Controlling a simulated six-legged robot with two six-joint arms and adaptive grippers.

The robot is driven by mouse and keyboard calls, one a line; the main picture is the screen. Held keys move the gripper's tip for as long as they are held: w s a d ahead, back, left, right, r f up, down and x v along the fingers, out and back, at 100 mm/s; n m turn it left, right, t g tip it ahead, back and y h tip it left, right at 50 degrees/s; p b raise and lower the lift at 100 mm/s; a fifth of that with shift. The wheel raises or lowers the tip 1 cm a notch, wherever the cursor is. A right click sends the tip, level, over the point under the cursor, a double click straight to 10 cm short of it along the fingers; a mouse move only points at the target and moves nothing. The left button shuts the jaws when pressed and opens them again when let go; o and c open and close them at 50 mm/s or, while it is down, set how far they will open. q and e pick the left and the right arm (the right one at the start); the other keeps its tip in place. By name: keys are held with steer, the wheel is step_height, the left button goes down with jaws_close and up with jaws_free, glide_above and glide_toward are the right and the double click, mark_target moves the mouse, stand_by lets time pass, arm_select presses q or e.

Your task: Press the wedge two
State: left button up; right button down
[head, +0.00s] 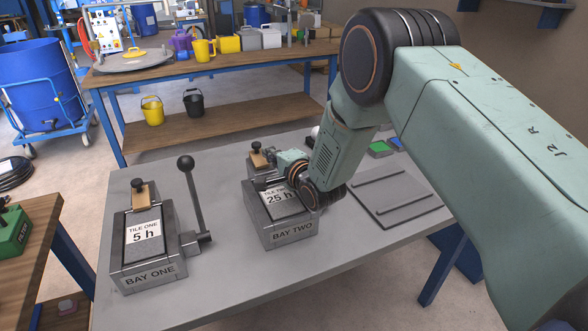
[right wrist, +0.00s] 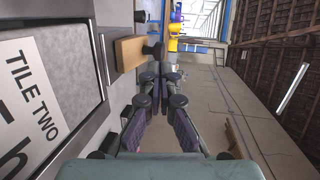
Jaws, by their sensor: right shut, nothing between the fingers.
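Wedge two (head: 258,161) is a small tan block with a dark knob at the back of the bay two block (head: 290,234). In the right wrist view, wedge two (right wrist: 129,53) lies left of the fingertips, its black knob pointing toward them. My right gripper (head: 274,152) reaches over bay two from the right, beside the wedge. In the right wrist view its fingertips (right wrist: 160,68) are together, with nothing held. Contact with the knob cannot be told. Tile two (head: 282,199), marked 25 h, lies in the block, partly hidden by my wrist. My left gripper is out of view.
Bay one (head: 150,274) stands at left with tile one (head: 144,234), its own wedge (head: 144,192) and an upright black-knobbed lever (head: 192,200). A grey ridged plate (head: 390,199) lies right. The grey table (head: 215,290) is clear in front. A wooden bench (head: 235,57) stands behind.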

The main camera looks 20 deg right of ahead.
steer(key=v, duration=0.9)
steer(key=shift+s+d+r+p, duration=0.1)
steer(key=shift+s+p, duration=0.05)
steer(key=shift+p, duration=0.2)
steer(key=shift+s+r, duration=0.1)
steer(key=shift+s, duration=0.25)
steer(key=shift+s, duration=0.1)
